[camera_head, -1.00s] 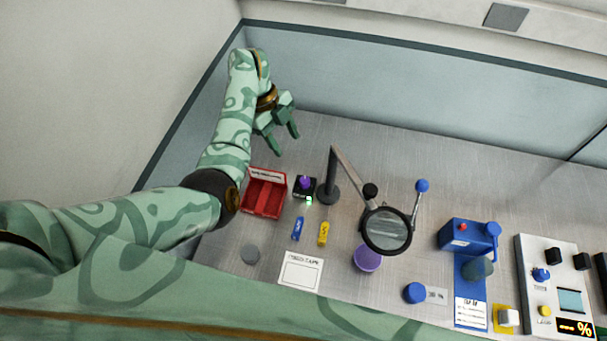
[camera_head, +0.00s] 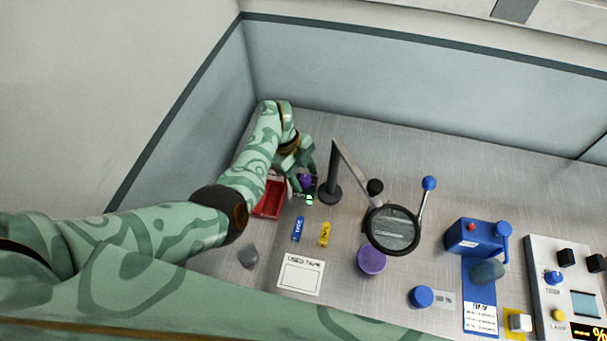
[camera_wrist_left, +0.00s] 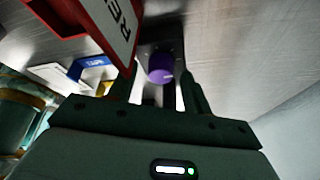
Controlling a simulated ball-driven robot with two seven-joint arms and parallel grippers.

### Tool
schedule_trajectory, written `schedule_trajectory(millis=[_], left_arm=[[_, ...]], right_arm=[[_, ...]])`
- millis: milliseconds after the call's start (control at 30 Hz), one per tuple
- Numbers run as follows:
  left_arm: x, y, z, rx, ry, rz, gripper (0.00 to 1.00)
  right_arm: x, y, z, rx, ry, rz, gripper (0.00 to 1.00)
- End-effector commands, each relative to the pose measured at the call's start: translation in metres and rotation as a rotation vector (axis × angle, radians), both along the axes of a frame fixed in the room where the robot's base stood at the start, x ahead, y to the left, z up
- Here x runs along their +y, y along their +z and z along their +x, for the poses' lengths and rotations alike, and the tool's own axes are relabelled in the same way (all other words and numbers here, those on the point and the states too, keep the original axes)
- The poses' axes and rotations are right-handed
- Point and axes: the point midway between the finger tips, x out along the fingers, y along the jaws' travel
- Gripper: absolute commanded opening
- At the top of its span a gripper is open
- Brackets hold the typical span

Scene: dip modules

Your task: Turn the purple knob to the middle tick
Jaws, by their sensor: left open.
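The purple knob (camera_head: 306,180) sits on a small dark box with a green light (camera_head: 310,199), just right of the red bin. My left gripper (camera_head: 303,172) is at the knob, its fingers pointing down over the box and hiding part of it. In the left wrist view the purple knob (camera_wrist_left: 160,68) lies between the open fingers of the gripper (camera_wrist_left: 158,88), with a small light mark on its edge. I cannot tell whether the fingers touch it. The ticks cannot be made out. My right gripper is not in view.
The red bin (camera_head: 268,198) stands close beside the left gripper. A magnifier on a dark stand (camera_head: 331,192) rises just right of the knob box. Blue (camera_head: 298,230) and yellow (camera_head: 324,233) pieces lie in front. Bare table lies behind the stand.

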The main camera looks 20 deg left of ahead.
Motion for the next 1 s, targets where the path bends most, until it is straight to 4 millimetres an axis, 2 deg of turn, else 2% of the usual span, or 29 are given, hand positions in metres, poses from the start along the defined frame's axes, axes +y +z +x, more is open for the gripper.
schedule_trajectory(millis=[33, 100, 200, 367, 533, 833, 867, 900, 933, 1000], left_arm=[[0.000, 0.000, 0.000, 0.000, 0.000, 0.000, 0.47], [0.000, 0.000, 0.000, 0.000, 0.000, 0.000, 0.27], [0.000, 0.000, 0.000, 0.000, 0.000, 0.000, 0.05], [0.000, -0.001, 0.001, -0.001, -0.021, -0.001, 0.05], [0.000, -0.002, 0.001, -0.001, -0.123, -0.001, 0.05], [0.000, 0.000, 0.000, 0.001, -0.144, 0.000, 0.05], [0.000, 0.000, 0.000, 0.001, -0.144, 0.000, 0.33], [0.000, 0.000, 0.000, 0.001, -0.144, 0.001, 0.45], [0.000, 0.000, 0.000, 0.001, -0.144, 0.001, 0.50], [0.000, 0.000, 0.000, 0.001, -0.144, 0.001, 0.50]], right_arm=[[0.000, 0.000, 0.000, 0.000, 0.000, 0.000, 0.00], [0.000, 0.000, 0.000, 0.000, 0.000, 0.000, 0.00], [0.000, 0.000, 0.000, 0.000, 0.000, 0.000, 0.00], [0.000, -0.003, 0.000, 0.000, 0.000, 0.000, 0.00], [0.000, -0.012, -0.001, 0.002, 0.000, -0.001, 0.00], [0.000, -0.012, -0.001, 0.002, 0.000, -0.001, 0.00], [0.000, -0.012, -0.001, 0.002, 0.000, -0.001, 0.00], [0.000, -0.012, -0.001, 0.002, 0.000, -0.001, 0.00], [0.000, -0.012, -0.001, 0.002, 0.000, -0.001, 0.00], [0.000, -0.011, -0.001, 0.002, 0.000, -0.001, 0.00]])
